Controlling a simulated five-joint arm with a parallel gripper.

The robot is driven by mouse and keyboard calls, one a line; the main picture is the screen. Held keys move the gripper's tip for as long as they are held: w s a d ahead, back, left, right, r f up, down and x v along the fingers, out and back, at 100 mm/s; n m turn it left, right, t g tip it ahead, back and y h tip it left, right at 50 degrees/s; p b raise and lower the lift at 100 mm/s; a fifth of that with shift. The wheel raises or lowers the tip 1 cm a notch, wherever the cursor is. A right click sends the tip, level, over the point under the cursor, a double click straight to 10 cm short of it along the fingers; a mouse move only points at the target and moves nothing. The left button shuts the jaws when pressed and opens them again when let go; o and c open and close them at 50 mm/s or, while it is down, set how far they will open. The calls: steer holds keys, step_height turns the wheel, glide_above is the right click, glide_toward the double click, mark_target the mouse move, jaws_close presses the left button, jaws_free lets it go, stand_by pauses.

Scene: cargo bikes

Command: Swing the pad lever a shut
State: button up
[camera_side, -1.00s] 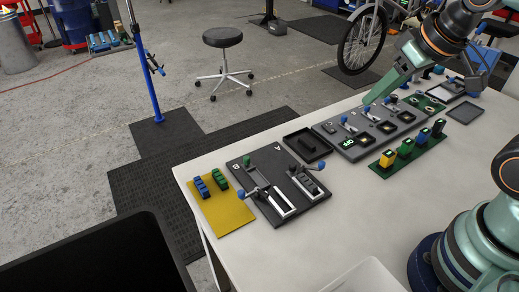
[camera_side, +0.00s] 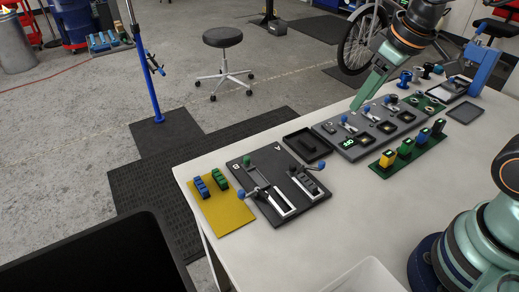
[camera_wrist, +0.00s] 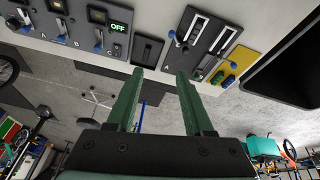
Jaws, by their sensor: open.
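The dark two-slot board (camera_side: 262,208) lies on the table, marked B and A. Beside slot A, the pad lever a (camera_side: 316,168) has a blue knob that sticks out past the board's right edge. The left lever's blue knob (camera_side: 241,195) sticks out at the left edge. In the wrist view the board (camera_wrist: 200,48) is upper right of the fingers, with a blue knob (camera_wrist: 172,34) at its left edge. My gripper (camera_side: 356,106) is above the grey switch panel, apart from the board. Its two green fingers (camera_wrist: 160,72) are spread and empty.
The grey switch panel (camera_side: 362,152) with an OFF display and several small levers lies right of the board. A black tray (camera_side: 306,155) sits between them. A green strip (camera_side: 413,151) carries coloured blocks. A yellow pad (camera_side: 233,215) lies left.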

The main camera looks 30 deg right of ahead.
mark_target(322, 162)
steer(key=w+f+n+g, duration=0.1)
steer(key=f+n, duration=0.1)
steer(key=f, duration=0.4)
steer(key=w+a+f+n+g, duration=0.1)
steer(key=w+f, duration=0.1)
steer(key=f, duration=0.5)
steer(key=w+a+f+n+g, duration=0.1)
steer(key=w+f+n+g, duration=0.1)
steer(key=f, duration=0.4)
steer(key=shift+a+f+n, duration=0.25)
steer(key=shift+f+n, duration=0.05)
steer(key=shift+f, duration=0.1)
jaws_close()
